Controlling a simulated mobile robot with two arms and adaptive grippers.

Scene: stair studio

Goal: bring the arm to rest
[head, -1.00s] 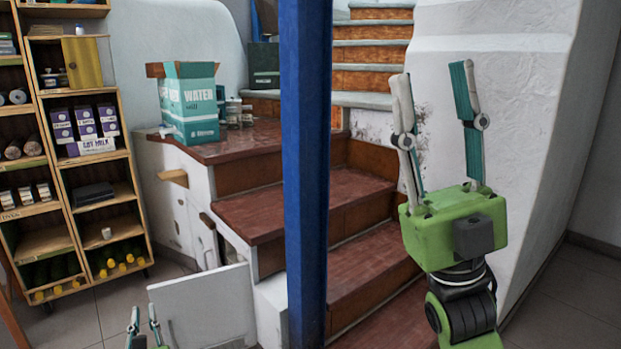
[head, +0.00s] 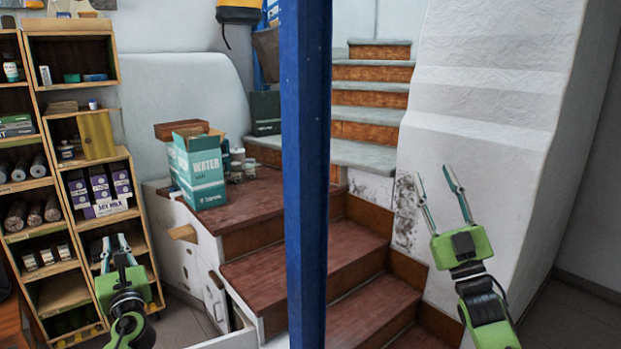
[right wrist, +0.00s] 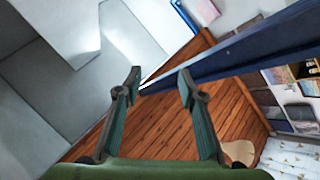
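My right gripper (head: 445,200) is open and empty, raised in front of the white wall to the right of the blue post. In the right wrist view its two fingers (right wrist: 160,88) stand apart with nothing between them. My left gripper (head: 116,245) is at the lower left in the head view, in front of the shelf. Its fingers point up and stand apart, and I see nothing held between them.
A blue post (head: 306,180) stands between my arms, and it also shows in the right wrist view (right wrist: 235,55). Brown stairs (head: 345,245) rise behind it. A water box (head: 200,172) sits on the landing. A stocked wooden shelf (head: 75,117) fills the left.

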